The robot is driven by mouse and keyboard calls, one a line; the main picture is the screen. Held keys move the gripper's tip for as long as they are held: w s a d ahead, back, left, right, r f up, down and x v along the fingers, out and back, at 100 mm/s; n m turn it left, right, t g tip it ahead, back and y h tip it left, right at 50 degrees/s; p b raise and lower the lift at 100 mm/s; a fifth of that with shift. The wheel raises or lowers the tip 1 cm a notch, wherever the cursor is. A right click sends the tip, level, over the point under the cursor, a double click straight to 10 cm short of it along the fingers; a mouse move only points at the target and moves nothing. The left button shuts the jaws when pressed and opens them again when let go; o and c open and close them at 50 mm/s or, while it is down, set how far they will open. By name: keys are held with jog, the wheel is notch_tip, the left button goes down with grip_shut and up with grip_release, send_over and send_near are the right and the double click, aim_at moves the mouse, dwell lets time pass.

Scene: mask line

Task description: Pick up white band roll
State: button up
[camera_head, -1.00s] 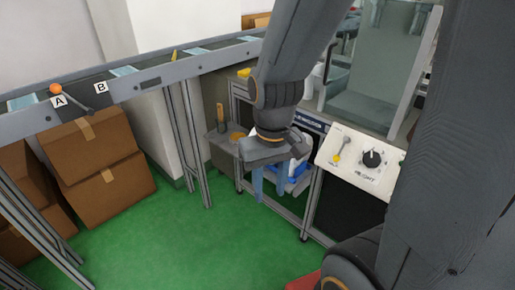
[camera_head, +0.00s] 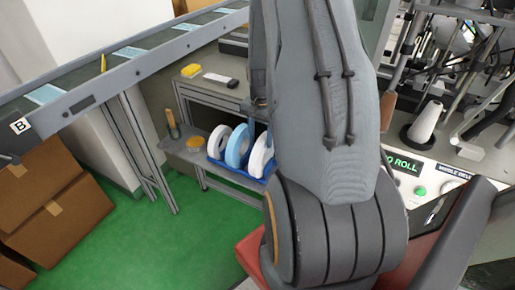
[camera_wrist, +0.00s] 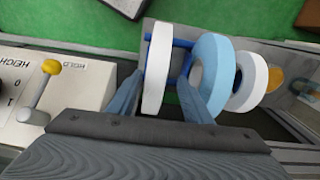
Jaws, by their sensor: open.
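Two white band rolls and a light blue roll stand upright in a blue holder (camera_head: 228,172) on a low shelf. In the head view, one white roll (camera_head: 218,142) is at the left, the blue roll (camera_head: 238,147) in the middle and the other white roll (camera_head: 260,156) at the right, beside my arm. In the wrist view, my gripper (camera_wrist: 158,100) is open, its blue-grey fingers on either side of the nearer white roll (camera_wrist: 156,68). The blue roll (camera_wrist: 211,72) is just right of the right finger, with the farther white roll (camera_wrist: 250,82) beyond. My arm mostly hides the gripper in the head view.
A control panel with a yellow-knobbed lever (camera_wrist: 47,82) lies left of my gripper in the wrist view. In the head view, a conveyor (camera_head: 120,72) runs at upper left, and a machine with a "NO ROLL" display (camera_head: 403,163) stands at right.

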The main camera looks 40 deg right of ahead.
aim_at(263, 153)
jog(key=shift+w+d+f, duration=0.15)
jog(key=shift+d+f, duration=0.4)
jog(key=shift+f, duration=0.1)
notch_tip(263, 153, down, 2)
jog(key=shift+a+f+p, duration=0.1)
jog(key=shift+p, duration=0.25)
jog(key=shift+s+f+p, duration=0.2)
jog(key=shift+f+p, duration=0.15)
jog(key=shift+f, duration=0.25)
jog(key=shift+s+f+p, duration=0.15)
jog(key=shift+f+p, duration=0.5)
jog(key=shift+f, duration=1.3)
jog(key=shift+c, duration=0.2)
grip_shut()
